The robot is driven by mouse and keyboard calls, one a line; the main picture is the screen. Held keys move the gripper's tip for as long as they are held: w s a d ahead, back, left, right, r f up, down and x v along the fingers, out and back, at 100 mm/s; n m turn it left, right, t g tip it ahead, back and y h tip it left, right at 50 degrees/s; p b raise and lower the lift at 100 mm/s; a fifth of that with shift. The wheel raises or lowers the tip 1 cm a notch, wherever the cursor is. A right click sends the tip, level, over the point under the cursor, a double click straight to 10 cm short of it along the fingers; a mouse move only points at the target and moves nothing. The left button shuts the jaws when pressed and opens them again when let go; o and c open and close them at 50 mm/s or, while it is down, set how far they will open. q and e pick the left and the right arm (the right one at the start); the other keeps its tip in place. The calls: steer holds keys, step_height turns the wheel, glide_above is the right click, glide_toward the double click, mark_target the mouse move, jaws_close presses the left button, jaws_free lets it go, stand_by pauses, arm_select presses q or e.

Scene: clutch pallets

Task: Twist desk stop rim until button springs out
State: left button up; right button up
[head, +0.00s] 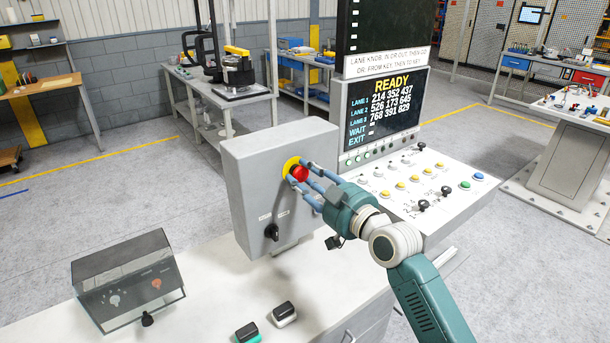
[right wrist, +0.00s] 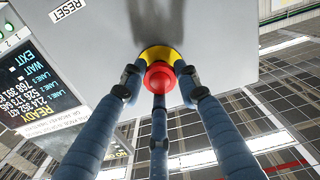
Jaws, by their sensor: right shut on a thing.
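The red desk stop button (head: 300,173) sits in a yellow collar (head: 290,165) on the front of a grey box (head: 262,190). In the right wrist view the red button (right wrist: 160,77) stands in front of the yellow collar (right wrist: 160,53). My right gripper (head: 302,180) is at the button, with its blue fingers closed around its rim. The right wrist view shows two fingers at the sides (right wrist: 160,82) and a third below. Where the fingertips touch is partly hidden. My left gripper is in neither view.
A black rotary switch (head: 272,232) is low on the same box. A sloped console (head: 450,195) with several buttons and a READY screen (head: 384,112) stand to the right. A clear-covered box (head: 130,280) and two small blocks (head: 284,314) are on the white desk.

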steer(key=shift+r+m+p, duration=0.2)
steer(key=shift+m+p, duration=0.05)
steer(key=shift+m, duration=0.6)
steer(key=shift+r+m+p, duration=0.15)
steer(key=shift+m+p, duration=0.05)
steer(key=shift+m, duration=0.65)
steer(key=shift+d+r, duration=0.1)
steer(key=o, duration=1.2)
steer(key=shift+f, duration=0.25)
steer(key=shift+s+d, duration=0.1)
steer(key=shift+s, duration=0.1)
steer(key=v, duration=1.1)
steer(key=shift+s+d, duration=0.15)
steer(key=shift+s, duration=0.1)
